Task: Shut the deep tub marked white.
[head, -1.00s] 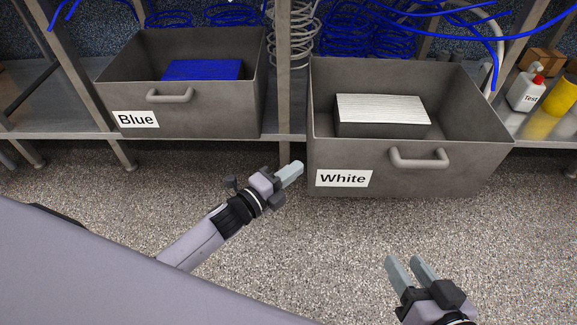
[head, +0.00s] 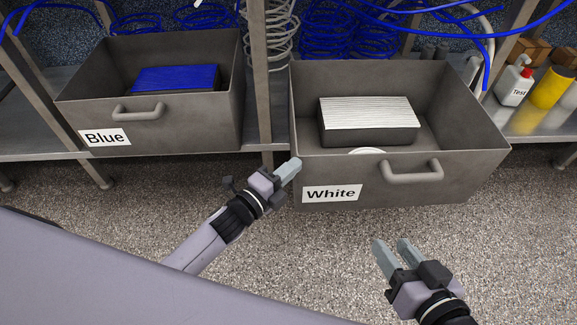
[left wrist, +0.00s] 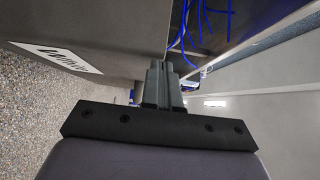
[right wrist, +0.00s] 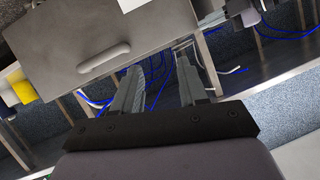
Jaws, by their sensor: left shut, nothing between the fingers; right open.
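The deep grey tub marked White (head: 450,175) is pulled out from the shelf, with its handle (head: 411,171) on the front wall. It holds a stack of white sheets on a dark block (head: 368,113) and part of a white round thing (head: 367,151). My left gripper (head: 292,164) is shut and empty by the tub's front left corner; contact cannot be told. In the left wrist view its fingers (left wrist: 162,72) are together beside the tub wall. My right gripper (head: 391,246) is open and empty, below and in front of the handle. The right wrist view also shows the handle (right wrist: 104,57).
A second grey tub marked Blue (head: 190,130) stands pulled out at the left, with a shelf post (head: 260,90) between the tubs. A Test bottle (head: 515,88) and a yellow cylinder (head: 551,88) stand on the shelf at right. Speckled floor lies clear in front.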

